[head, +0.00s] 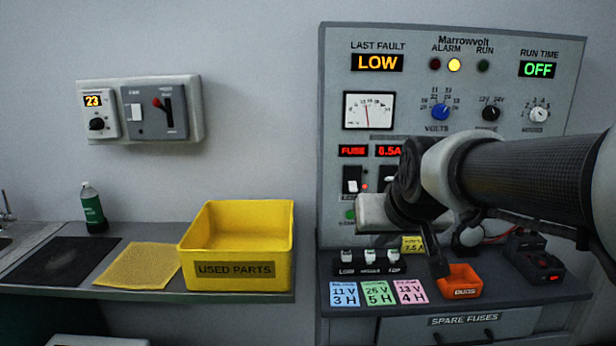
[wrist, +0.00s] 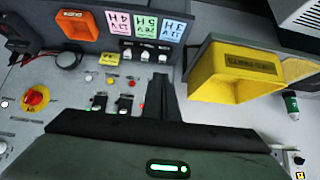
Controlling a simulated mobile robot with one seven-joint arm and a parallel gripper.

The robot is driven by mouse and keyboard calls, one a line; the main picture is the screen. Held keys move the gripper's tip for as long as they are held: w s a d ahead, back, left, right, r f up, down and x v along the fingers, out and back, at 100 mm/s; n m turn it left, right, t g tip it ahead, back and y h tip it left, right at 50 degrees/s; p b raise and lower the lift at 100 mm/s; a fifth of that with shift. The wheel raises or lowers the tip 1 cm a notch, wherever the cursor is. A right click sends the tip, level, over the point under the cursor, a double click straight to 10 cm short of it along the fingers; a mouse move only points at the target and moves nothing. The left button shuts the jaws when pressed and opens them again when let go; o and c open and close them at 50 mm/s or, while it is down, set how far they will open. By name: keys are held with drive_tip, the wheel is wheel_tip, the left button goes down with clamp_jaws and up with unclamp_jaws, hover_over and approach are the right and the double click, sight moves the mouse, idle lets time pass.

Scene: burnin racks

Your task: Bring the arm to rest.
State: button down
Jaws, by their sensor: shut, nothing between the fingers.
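My arm reaches in from the right in the head view, bent in front of the grey Marrowvolt panel (head: 450,85). My gripper (head: 438,264) points down, with its dark fingertips just left of the orange bin (head: 461,281) in the picture. In the wrist view my gripper (wrist: 160,82) shows as dark fingers together, with nothing between them. The fingers hide part of the panel's lower switches. I cannot tell the exact gap between the fingertips and the panel.
A yellow used-parts bin (head: 237,283) stands on the left counter beside a yellow cloth (head: 140,266), a dark mat (head: 58,262) and a green bottle (head: 93,208). Coloured cards (head: 377,293) lie on the panel's shelf. A red button (wrist: 36,97) shows in the wrist view.

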drive_tip(key=s+f+g, duration=0.1)
drive_tip(key=s+f, duration=0.1)
drive_tip(key=s, duration=0.7)
drive_tip(key=s+f+g, duration=0.2)
drive_tip(key=s+f, duration=0.1)
drive_tip(key=s, duration=0.5)
wheel_tip(320, 180, up, 19)
drive_tip(key=s+p, duration=0.1)
drive_tip(key=p, duration=1.8)
